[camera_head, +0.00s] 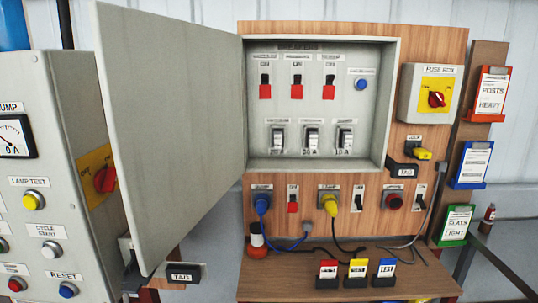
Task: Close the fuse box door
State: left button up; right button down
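The fuse box (392,100) is a grey metal box on a wooden backboard, labelled as breakers at the top. Its grey door (172,120) stands wide open, hinged on the box's left side and swung out toward me to the left. Inside the box are red-handled switches (297,85), several black-and-white breakers (310,138) and a blue button (361,84). The door hides part of the backboard and the space behind it. Neither of my grippers is in view.
A grey control panel (75,130) with a red rotary switch stands close to the door's left. A yellow-and-red isolator (437,95) is right of the box. Plugs (329,204) and cables hang below. A wooden shelf (270,285) holds small coloured cards (357,272).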

aim_at(170, 89)
jog(key=i+j+z, duration=0.25)
jog(key=j+z, duration=0.2)
jog(key=j, duration=0.7)
jog(key=j+z, duration=0.5)
jog(key=j, duration=0.65)
